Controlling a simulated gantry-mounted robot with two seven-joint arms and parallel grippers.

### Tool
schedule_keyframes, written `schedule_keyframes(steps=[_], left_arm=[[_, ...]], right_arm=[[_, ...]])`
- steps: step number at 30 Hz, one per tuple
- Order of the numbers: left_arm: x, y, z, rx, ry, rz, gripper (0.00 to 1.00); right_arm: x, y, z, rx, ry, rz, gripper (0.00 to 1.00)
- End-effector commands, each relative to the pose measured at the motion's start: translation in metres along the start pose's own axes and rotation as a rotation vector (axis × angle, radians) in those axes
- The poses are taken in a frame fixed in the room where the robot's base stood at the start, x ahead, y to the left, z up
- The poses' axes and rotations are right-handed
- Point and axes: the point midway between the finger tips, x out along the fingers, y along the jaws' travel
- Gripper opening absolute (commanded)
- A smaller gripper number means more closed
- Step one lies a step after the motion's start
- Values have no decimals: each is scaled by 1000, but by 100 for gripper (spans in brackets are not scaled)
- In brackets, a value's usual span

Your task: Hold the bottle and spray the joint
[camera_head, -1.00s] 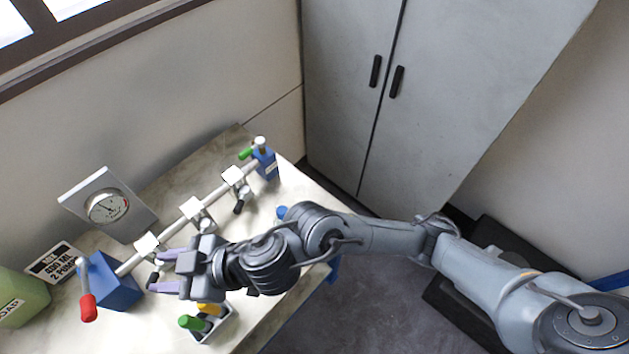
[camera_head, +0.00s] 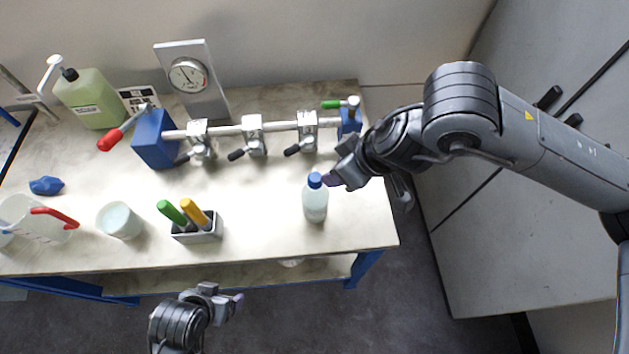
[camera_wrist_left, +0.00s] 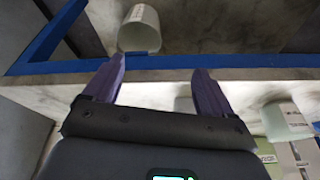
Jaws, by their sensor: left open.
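A translucent bottle with a blue cap (camera_head: 315,203) stands upright at the front right of the table. My right gripper (camera_head: 338,178) is at its upper right, with a purple fingertip close to the cap. I cannot tell whether it touches or how wide its jaws are. A horizontal pipe (camera_head: 225,131) with several silver clamped joints (camera_head: 254,133) runs behind the bottle between blue blocks. My left gripper (camera_head: 228,297) is in front of the table, low and away from the bottle. In the left wrist view its purple fingers (camera_wrist_left: 158,88) are apart and empty.
A holder (camera_head: 199,236) with green and yellow handled tools, a white tub (camera_head: 119,221) and a red-handled jug (camera_head: 36,220) line the front left. A gauge (camera_head: 188,76) and a green dispenser (camera_head: 90,98) stand behind. A white container (camera_wrist_left: 140,30) shows beyond the blue frame.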

Motion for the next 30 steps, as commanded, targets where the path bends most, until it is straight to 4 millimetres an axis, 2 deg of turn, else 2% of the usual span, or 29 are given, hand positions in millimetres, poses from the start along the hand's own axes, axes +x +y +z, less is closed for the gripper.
schedule_keyframes(steps=[1,3,8,11,16,21,27,30], left_arm=[[0,0,-4,-12,21,1,93],[-1,1,-13,-33,66,4,100],[3,8,-42,-80,229,28,100],[9,21,-63,-99,354,73,100],[14,58,-104,-84,595,210,100],[5,103,-145,-18,830,414,100],[-13,149,-176,131,1039,706,100],[-19,159,-187,238,1094,823,100]], right_arm=[[0,0,0,0,0,0,43],[0,0,0,0,0,0,43],[0,0,0,-1,2,0,43],[0,0,-1,-2,2,0,43],[0,0,-1,-2,2,-1,43],[0,-1,-1,-2,3,-1,43],[0,-1,-1,-2,3,-1,43],[0,-1,-1,-2,3,-1,43]])
